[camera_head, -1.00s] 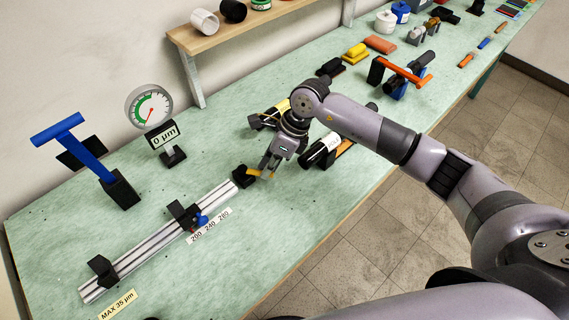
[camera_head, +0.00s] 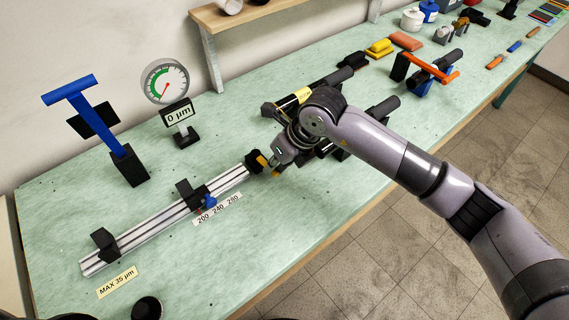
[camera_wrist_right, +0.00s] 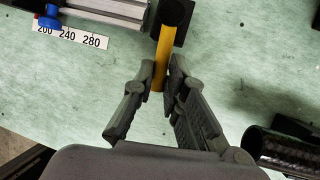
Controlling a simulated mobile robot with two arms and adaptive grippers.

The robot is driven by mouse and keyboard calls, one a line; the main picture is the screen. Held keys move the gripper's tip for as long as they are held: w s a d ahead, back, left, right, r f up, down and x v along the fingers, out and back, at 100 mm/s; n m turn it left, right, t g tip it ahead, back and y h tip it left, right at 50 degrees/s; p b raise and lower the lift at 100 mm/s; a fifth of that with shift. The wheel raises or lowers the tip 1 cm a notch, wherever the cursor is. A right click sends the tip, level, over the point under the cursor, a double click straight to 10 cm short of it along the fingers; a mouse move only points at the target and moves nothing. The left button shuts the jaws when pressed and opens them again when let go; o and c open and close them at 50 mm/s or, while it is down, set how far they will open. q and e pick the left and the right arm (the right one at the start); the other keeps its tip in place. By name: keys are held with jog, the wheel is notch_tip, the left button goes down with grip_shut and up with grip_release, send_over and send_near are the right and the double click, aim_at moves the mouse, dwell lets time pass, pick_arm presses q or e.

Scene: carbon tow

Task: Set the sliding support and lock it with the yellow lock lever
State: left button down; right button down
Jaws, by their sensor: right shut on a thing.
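A silver slotted rail (camera_head: 150,232) lies on the bench. A black support with a blue knob (camera_head: 209,202) sits on it beside the 200 240 280 scale (camera_head: 217,209). Another black block (camera_head: 104,241) stands near the rail's left end. At the right end is a dark block (camera_head: 252,163) with the yellow lock lever (camera_head: 262,160). In the right wrist view the lever (camera_wrist_right: 165,58) runs from the dark block down between the fingers. My right gripper (camera_wrist_right: 164,80) is shut on the lever's free end; in the head view it (camera_head: 271,167) partly hides it. My left gripper is not in view.
A dial gauge (camera_head: 165,82) reading 0 µm and a blue T-handled stand (camera_head: 95,120) are behind the rail. A MAX 35 µm label (camera_head: 117,282) lies in front. Dark cylinders (camera_head: 382,107) lie right of my gripper. The bench between rail and gauge is clear.

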jog(key=shift+r, duration=0.1)
jog(key=c, duration=1.6)
grip_release()
jog(key=v, duration=1.2)
jog(key=shift+a, duration=0.1)
